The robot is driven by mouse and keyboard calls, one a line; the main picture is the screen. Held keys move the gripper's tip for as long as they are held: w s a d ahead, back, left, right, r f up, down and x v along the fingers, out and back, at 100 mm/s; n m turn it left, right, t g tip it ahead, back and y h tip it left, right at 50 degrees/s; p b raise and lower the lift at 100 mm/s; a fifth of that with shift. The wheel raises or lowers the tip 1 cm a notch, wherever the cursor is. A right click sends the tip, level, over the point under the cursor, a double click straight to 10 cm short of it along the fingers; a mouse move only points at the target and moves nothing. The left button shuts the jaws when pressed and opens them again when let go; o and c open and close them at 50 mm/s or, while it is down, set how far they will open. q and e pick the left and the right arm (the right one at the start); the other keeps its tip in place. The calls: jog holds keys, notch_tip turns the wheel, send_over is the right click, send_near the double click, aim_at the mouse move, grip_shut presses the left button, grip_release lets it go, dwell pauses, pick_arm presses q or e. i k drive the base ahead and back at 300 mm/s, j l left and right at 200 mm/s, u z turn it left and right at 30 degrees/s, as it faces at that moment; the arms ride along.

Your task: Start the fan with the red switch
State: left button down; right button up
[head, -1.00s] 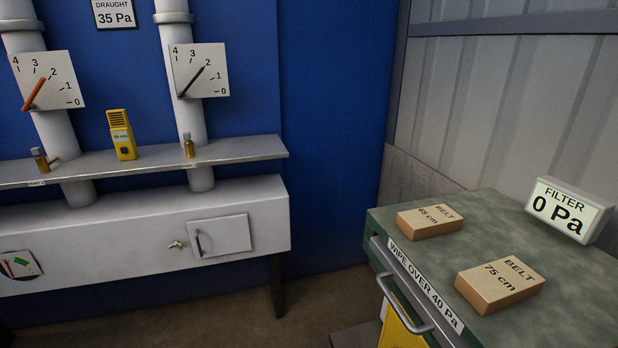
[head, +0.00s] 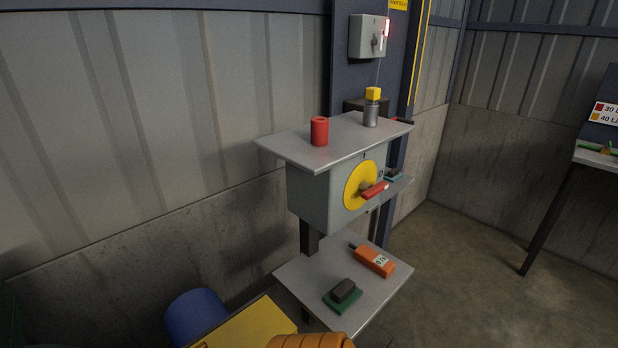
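The red switch handle (head: 375,190) sits on a round yellow plate (head: 357,184) on the front of a grey box (head: 312,195). The handle points to the right and slightly up, with small marks around the plate that are hard to read. No fan can be made out in the head view. Neither of my grippers is in view.
A red cylinder (head: 319,131) and a grey, yellow-topped one (head: 371,108) stand on the shelf above. A blue drum (head: 196,314) is lower left. Floor at right (head: 470,270) is clear.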

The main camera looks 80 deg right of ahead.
aim_at(369, 191)
jog(key=z, duration=3.1)
jog(key=l, duration=0.5)
jog(key=i+l+u, duration=0.1)
jog(key=l, duration=0.4)
